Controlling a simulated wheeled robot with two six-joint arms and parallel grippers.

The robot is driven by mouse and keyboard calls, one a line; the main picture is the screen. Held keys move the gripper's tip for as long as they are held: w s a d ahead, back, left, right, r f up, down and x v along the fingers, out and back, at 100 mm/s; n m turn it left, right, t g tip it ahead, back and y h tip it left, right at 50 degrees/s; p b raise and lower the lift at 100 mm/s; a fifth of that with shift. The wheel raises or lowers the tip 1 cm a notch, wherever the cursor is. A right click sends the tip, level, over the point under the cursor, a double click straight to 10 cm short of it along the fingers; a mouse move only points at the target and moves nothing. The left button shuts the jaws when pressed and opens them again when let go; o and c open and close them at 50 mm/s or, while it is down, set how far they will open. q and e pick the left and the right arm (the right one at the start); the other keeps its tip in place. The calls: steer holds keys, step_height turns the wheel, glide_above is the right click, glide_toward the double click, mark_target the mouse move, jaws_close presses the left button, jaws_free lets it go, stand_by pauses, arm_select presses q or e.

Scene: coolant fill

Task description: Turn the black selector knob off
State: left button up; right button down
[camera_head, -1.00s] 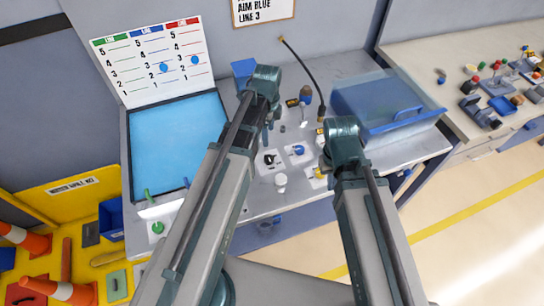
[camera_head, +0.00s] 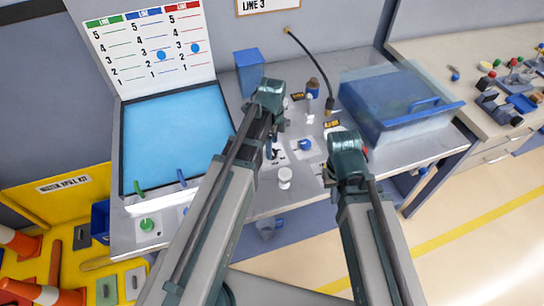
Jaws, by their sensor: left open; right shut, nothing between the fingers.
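The black selector knob (camera_head: 275,155) is on a small pale plate on the grey bench, left of a blue knob (camera_head: 304,144) on its own plate. My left gripper (camera_head: 271,148) points down right at the black knob and partly hides it. It is open; whether its fingers touch the knob I cannot tell. My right gripper (camera_head: 331,178) is to the right, low over the bench near its front edge. It is shut and empty, with its fingers mostly hidden by my wrist.
A white cylinder (camera_head: 285,178) stands in front of the knobs. Small bottles (camera_head: 310,105) and a black hose (camera_head: 316,68) are behind. A blue bin (camera_head: 390,108) with a clear lid fills the right, a blue box (camera_head: 249,72) the back. A blue panel (camera_head: 175,140) lies left.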

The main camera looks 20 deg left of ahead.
arm_select(q)
steer(key=shift+f+b, duration=0.9)
steer(key=shift+f, duration=0.55)
arm_select(e)
step_height(320, 180, down, 3)
steer(key=shift+r, duration=0.1)
arm_select(q)
jaws_close()
